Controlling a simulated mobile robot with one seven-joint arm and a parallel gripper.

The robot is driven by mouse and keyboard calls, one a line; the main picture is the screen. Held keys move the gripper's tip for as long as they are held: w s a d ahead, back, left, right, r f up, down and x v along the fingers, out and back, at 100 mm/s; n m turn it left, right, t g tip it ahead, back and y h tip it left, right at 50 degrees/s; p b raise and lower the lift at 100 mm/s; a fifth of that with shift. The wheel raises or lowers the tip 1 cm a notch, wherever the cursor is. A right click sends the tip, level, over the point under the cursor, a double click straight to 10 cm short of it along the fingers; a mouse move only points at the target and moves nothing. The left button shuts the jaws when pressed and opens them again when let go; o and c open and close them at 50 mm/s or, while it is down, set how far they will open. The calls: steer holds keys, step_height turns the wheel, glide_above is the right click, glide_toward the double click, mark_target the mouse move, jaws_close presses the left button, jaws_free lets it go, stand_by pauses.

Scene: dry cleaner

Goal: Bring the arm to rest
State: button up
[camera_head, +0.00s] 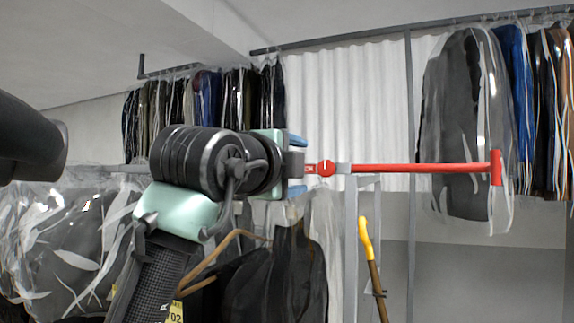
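My arm rises from the lower left, with a black ribbed joint and pale green links. It ends in my gripper (296,166), level and pointing right in mid-air. Blue parts show above and below a dark block at its end. A long red bar (430,168) extends right from that block, with a grey collar near its start and a short upright red plate at its far end. I cannot tell whether the gripper is shut on the bar.
Bagged garments hang close by at the lower left (70,245) and below the arm (280,275). A dark bagged garment (460,130) hangs behind the bar. A yellow-handled stick (366,238) stands below the bar. A grey post (411,240) stands behind.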

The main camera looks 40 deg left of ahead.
steer(key=shift+w+d+f, duration=0.1)
steer(key=shift+w+f, duration=0.05)
steer(key=shift+w, duration=0.15)
steer(key=shift+s, duration=0.1)
